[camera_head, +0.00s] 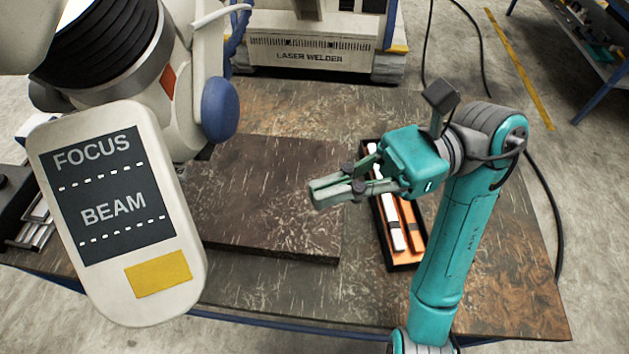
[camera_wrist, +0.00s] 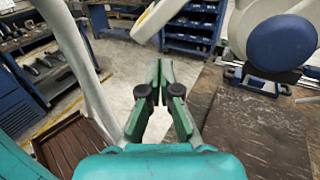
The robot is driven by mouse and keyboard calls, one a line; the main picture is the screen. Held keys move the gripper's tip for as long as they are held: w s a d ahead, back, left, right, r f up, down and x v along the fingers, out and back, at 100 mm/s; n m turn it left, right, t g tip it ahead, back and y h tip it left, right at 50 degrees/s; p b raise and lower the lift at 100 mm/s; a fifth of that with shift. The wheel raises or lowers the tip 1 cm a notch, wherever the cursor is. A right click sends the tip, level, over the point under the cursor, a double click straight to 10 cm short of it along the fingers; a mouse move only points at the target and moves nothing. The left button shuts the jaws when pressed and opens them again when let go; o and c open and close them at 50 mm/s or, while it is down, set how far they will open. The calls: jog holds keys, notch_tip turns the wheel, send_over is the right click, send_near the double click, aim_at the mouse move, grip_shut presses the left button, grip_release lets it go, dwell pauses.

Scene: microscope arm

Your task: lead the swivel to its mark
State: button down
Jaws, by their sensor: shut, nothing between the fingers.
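The cream swivel arm of the microscope (camera_head: 195,110) stands at the left in the head view, with black bellows, a blue round knob (camera_head: 220,110) and a small red diamond on its side. A cream panel reading FOCUS and BEAM (camera_head: 115,195), with a yellow patch, hangs in front. I cannot tell which part is the mark. My gripper (camera_head: 313,193) is shut and empty above the table, right of the knob and apart from it. In the wrist view my gripper (camera_wrist: 166,66) points toward open floor, with the blue knob (camera_wrist: 280,42) at the upper right.
A dark raised slab (camera_head: 265,220) lies on the brown table (camera_head: 490,270). A black tray (camera_head: 402,266) with orange and white items is below my wrist. The laser welder (camera_head: 310,55) stands behind. The wrist view shows blue shelving (camera_wrist: 190,30).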

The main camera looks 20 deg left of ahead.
jog(key=x, duration=1.1)
jog(key=shift+s+a, duration=0.15)
jog(key=shift+a, duration=0.05)
jog(key=shift+s+a, duration=0.2)
jog(key=shift+a, duration=0.35)
jog(key=shift+s+a, duration=0.2)
jog(key=shift+a, duration=0.3)
jog(key=shift+w+d, duration=0.1)
jog(key=v, duration=1.3)
jog(key=shift+d, duration=0.35)
jog(key=shift+w, duration=0.1)
